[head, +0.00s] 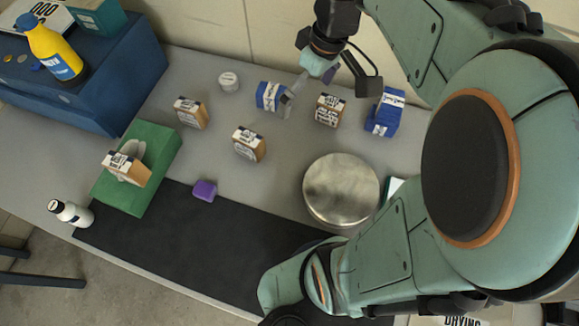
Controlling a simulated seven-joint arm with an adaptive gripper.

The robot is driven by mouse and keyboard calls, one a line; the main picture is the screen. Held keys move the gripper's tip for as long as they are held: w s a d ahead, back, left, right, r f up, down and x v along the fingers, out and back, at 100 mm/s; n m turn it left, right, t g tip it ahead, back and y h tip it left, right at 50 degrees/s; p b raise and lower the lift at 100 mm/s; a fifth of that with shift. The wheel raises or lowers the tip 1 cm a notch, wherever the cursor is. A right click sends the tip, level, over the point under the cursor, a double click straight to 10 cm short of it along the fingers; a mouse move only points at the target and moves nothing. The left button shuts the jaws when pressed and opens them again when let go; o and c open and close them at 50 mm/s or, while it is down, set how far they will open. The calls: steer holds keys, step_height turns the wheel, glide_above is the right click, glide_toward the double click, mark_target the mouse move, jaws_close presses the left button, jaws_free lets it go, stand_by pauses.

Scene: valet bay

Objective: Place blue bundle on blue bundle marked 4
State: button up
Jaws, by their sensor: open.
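A blue bundle (269,97) with a white printed band stands on the grey table at the upper middle. More blue (385,114) with white bands stands to the right, looking like two blue bundles, one on top of the other. The printing is too small to read, so I cannot tell which is marked 4. My gripper (299,84) is open beside the right side of the single blue bundle. Its fingers partly overlap that bundle in the picture, and I cannot tell whether they touch it.
Brown-and-white packs (330,110) stand around the bundles, another (250,144) in front. A green block (150,165) carries a similar pack. A round metal plate (341,188), purple block (204,190), white bottle (70,212) and blue box (110,85) are nearby. The black mat (190,240) has free room.

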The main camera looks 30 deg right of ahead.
steer(key=s+a+f+m+g+h, duration=0.1)
steer(key=s+a+f+m, duration=0.1)
steer(key=s+a, duration=0.7)
steer(key=s, duration=0.3)
steer(key=shift+s+f+m, duration=0.2)
steer(key=shift+f+m, duration=0.1)
steer(key=shift+m, duration=0.1)
